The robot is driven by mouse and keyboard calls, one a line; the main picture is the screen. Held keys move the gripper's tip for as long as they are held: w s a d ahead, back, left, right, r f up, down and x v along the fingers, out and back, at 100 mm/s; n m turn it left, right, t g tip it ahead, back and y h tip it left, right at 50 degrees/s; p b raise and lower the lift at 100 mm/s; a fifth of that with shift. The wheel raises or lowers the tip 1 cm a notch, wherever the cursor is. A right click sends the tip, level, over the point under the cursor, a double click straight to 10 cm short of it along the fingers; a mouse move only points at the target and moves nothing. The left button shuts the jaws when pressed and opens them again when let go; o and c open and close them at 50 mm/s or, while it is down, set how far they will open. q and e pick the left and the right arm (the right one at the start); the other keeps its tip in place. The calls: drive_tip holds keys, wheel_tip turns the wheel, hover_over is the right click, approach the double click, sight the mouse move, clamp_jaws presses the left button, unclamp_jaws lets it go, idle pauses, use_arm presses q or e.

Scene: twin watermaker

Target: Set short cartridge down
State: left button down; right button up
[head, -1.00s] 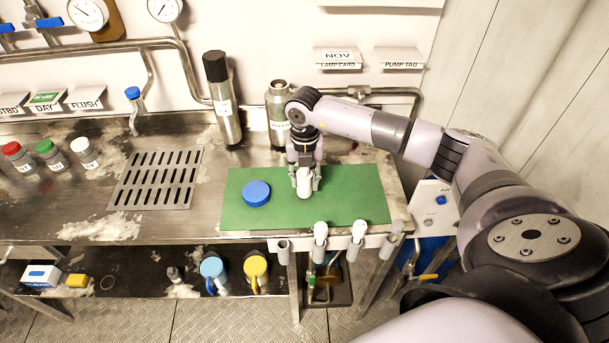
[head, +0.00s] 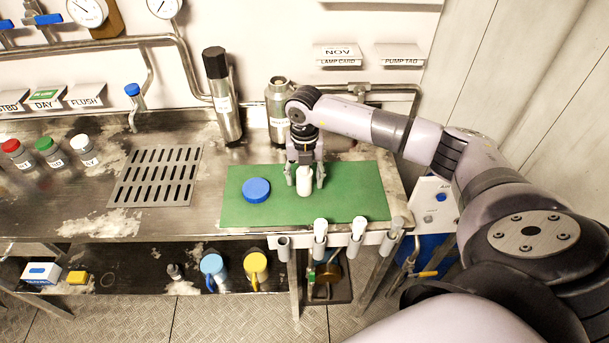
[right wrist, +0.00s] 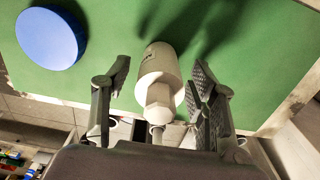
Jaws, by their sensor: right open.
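The short cartridge (head: 304,182) is a small white cylinder standing upright on the green mat (head: 350,205). In the right wrist view the cartridge (right wrist: 158,85) shows its stepped, narrower end toward the camera. My right gripper (head: 305,180) is open around it, one finger on each side. In the right wrist view there is a gap between the cartridge and both fingers of the right gripper (right wrist: 160,85). My left gripper is not in view.
A blue round lid (head: 256,190) lies on the mat left of the cartridge; it also shows in the right wrist view (right wrist: 50,38). Metal flasks (head: 222,100) stand behind. White-topped tubes (head: 320,230) hang along the bench's front edge. The mat's right part is clear.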

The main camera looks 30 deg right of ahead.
drive_tip(key=shift+r, duration=0.55)
wheel_tip(320, 180, up, 11)
drive_tip(key=b, duration=0.3)
drive_tip(key=shift+r+b, duration=0.15)
drive_tip(key=shift+b, duration=0.15)
drive_tip(key=shift+s, duration=0.1)
